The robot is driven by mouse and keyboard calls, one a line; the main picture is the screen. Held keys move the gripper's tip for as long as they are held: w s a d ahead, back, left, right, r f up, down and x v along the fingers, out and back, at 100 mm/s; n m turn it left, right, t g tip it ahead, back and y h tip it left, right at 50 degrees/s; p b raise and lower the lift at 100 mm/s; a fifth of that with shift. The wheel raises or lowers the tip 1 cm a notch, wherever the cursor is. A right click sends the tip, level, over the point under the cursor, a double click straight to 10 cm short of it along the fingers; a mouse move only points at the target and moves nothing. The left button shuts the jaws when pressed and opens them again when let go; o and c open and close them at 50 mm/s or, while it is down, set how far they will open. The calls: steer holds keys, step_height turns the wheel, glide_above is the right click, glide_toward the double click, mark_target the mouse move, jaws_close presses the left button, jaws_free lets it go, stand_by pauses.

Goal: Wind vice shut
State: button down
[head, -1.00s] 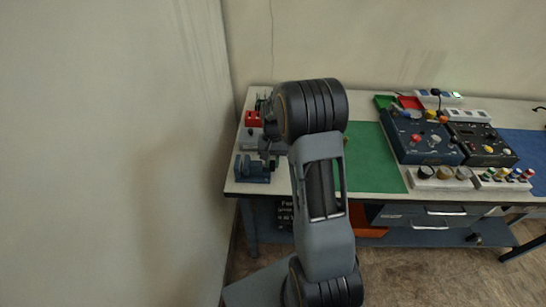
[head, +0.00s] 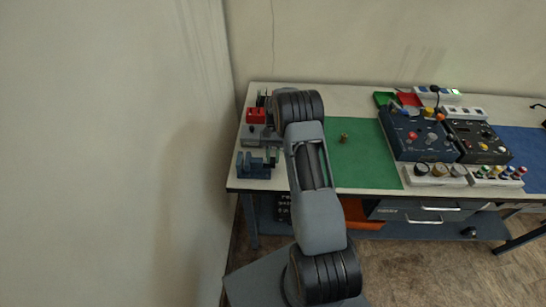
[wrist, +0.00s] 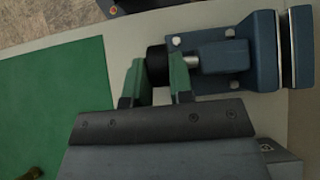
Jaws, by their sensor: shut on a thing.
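The blue vice (head: 253,165) stands at the table's front left corner. In the wrist view the vice (wrist: 265,50) lies at the upper right, with its jaws at the right edge and only a narrow gap showing between them. A metal screw (wrist: 208,58) runs left from it to a round black knob (wrist: 157,62). My gripper (wrist: 157,78) has green fingers, one on each side of the knob, and is shut on it. In the head view my arm hides most of the gripper.
A red block (head: 256,116) stands behind the vice. A green mat (head: 360,160) with a small brass piece (head: 344,138) lies right of my arm. Dark control panels (head: 420,135) stand farther right. A wall is close on the left.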

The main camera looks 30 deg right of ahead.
steer(key=shift+s+d+f, duration=0.1)
steer(key=shift+d, duration=0.05)
steer(key=c, duration=1.2)
jaws_free()
steer(key=shift+d, duration=0.1)
steer(key=shift+o, duration=1)
